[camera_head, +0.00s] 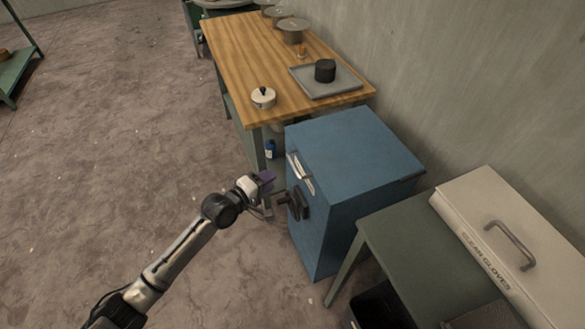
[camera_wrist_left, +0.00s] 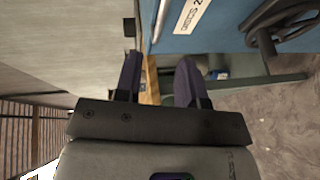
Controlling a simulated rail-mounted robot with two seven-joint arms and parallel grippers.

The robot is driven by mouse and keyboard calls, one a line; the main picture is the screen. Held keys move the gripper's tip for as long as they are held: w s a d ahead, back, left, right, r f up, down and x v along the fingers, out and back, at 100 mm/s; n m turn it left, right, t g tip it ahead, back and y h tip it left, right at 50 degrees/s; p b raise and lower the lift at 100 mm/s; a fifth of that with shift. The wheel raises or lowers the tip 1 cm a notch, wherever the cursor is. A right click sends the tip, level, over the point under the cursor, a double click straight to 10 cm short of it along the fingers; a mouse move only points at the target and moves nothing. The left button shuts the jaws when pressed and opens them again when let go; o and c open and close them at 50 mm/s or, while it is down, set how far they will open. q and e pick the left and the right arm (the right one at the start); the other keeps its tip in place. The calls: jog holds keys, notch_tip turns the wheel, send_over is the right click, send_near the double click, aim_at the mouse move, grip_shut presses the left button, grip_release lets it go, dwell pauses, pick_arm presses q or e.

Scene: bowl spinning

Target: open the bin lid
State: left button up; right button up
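A white bin (camera_head: 500,225) marked "CLEAN GLOVES" sits at the lower right on a green table. A grey bar handle (camera_head: 510,245) stands on its top, which looks closed. The picture's edge cuts off part of it. My left gripper (camera_head: 268,183) is in front of the blue cabinet's left side, well to the left of the white bin and apart from it. In the left wrist view, its two purple fingers (camera_wrist_left: 158,78) stand apart with nothing between them. My right gripper is not in view.
The blue cabinet (camera_head: 355,150) stands between my left gripper and the white bin. A black handwheel (camera_head: 297,204) sticks out from it. The green table (camera_head: 415,250) is beside it. A wooden table (camera_head: 265,50) with pots is behind.

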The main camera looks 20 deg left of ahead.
aim_at(293, 164)
pick_arm(q)
jog(key=b+x, duration=0.3)
jog(key=x, duration=0.7)
jog(key=shift+w+f+b, duration=0.1)
jog(key=shift+w+b, duration=0.15)
jog(key=shift+b, duration=0.15)
jog(key=shift+w+d, duration=0.1)
jog(key=shift+c, duration=0.4)
grip_shut()
